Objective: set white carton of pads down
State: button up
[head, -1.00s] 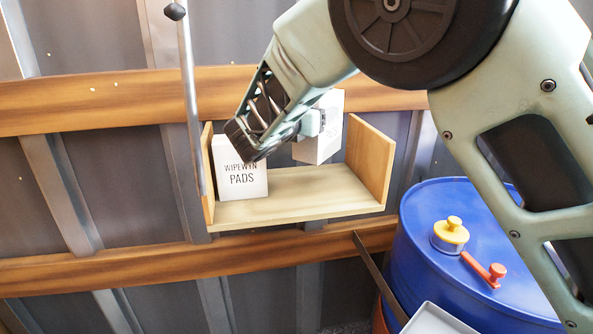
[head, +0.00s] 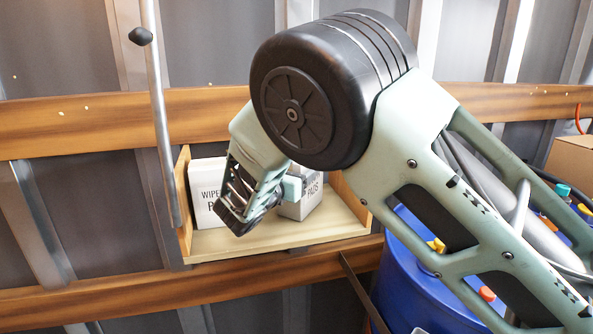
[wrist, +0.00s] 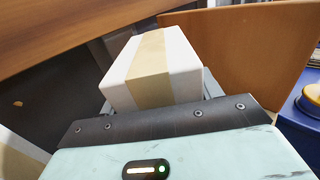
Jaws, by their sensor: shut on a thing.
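My gripper (head: 292,188) is shut on a white carton of pads (head: 304,206), which is in the right part of an open wooden shelf box (head: 255,237). My gripper and wrist hide part of this carton. Its lower edge is close to the shelf floor; I cannot tell whether it touches. In the wrist view the held carton (wrist: 150,70) shows a tan tape strip, with the shelf's right side panel (wrist: 245,50) beside it. A second white carton (head: 206,190), lettered, stands at the shelf's left end, partly behind my wrist.
A grey upright bar (head: 160,120) with a black knob stands just left of the shelf. A blue drum (head: 405,285) with coloured caps is below right, partly behind my arm. A cardboard box (head: 572,155) is at the far right. Some bare shelf floor lies in front of the cartons.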

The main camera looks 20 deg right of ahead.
jog(key=shift+f, duration=0.1)
jog(key=o, duration=1.2)
